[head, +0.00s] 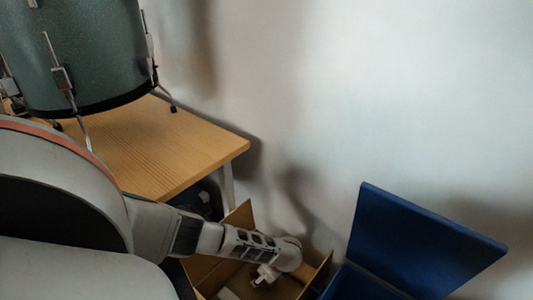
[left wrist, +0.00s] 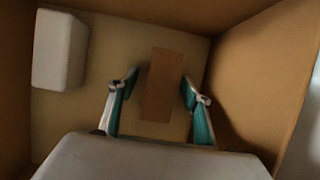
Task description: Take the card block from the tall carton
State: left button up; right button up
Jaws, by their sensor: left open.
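The tall carton (head: 237,217) stands low at the bottom centre of the head view, its brown flaps open. My left arm reaches down into it. In the left wrist view I look at the carton's floor and brown inner walls (left wrist: 262,75). A brown card block (left wrist: 163,85) lies on the floor there. My left gripper (left wrist: 160,84) is open, with one finger on each side of the block; I cannot tell whether they touch it. The block's lower end is close to my gripper's body. My right gripper is in neither view.
A white rounded block (left wrist: 60,50) lies in the carton's upper left corner in the left wrist view. A blue open box (head: 405,245) stands right of the carton. A wooden table (head: 160,145) with a green drum (head: 85,50) is at left.

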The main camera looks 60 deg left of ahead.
pick_arm(q)
jog(key=shift+w+r, duration=0.1)
jog(key=shift+r, duration=0.05)
jog(key=shift+f, duration=0.3)
dwell(0.4)
jog(key=c, duration=1)
